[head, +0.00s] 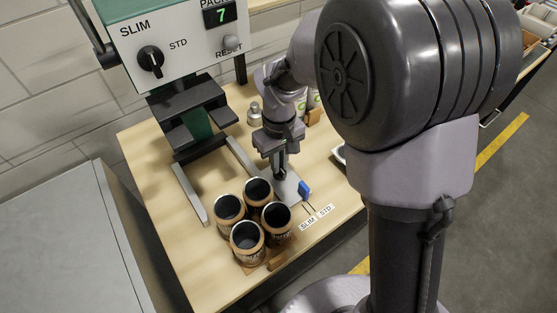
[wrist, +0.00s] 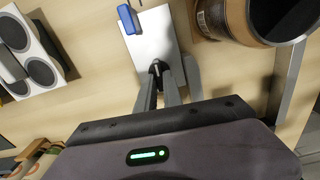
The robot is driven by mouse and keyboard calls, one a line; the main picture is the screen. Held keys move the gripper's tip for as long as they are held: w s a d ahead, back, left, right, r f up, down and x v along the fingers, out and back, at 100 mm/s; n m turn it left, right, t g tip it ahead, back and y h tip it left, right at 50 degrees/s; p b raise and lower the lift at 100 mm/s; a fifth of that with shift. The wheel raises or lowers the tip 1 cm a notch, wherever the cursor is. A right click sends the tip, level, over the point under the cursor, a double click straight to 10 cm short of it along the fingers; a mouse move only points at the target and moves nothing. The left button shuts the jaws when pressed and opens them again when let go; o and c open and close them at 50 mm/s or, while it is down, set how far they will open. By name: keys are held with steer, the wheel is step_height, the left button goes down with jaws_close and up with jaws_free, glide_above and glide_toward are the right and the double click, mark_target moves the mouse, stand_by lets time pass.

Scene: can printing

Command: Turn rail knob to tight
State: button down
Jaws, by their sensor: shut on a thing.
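My gripper (head: 280,172) points down over a grey metal plate (head: 288,191) on the wooden bench. In the wrist view its fingertips (wrist: 158,72) are shut on a small black knob (wrist: 156,66) at the near end of the same plate (wrist: 158,40). The fingers partly hide the knob, and I cannot read its turn position. A blue block (head: 305,190) sits at the plate's edge, by the SLIM and STD labels (head: 316,217). The blue block also shows at the top of the wrist view (wrist: 127,18).
Several dark cans with brown bands (head: 247,242) stand just left of the plate. Metal rails (head: 190,195) run from the green press (head: 196,118). Its panel has a black selector (head: 150,60) and a display reading 7 (head: 221,15).

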steer(key=m, duration=0.4)
steer(key=shift+m, duration=0.3)
steer(key=m, duration=0.4)
steer(key=shift+d+m, duration=0.15)
steer(key=shift+m, duration=0.15)
steer(key=m, duration=0.4)
steer(key=shift+d+b, duration=0.1)
steer(key=shift+b, duration=0.3)
steer(key=shift+m+b, duration=0.35)
steer(key=shift+m, duration=1.65)
steer(key=c, duration=1.5)
jaws_free()
steer(key=shift+s, duration=0.1)
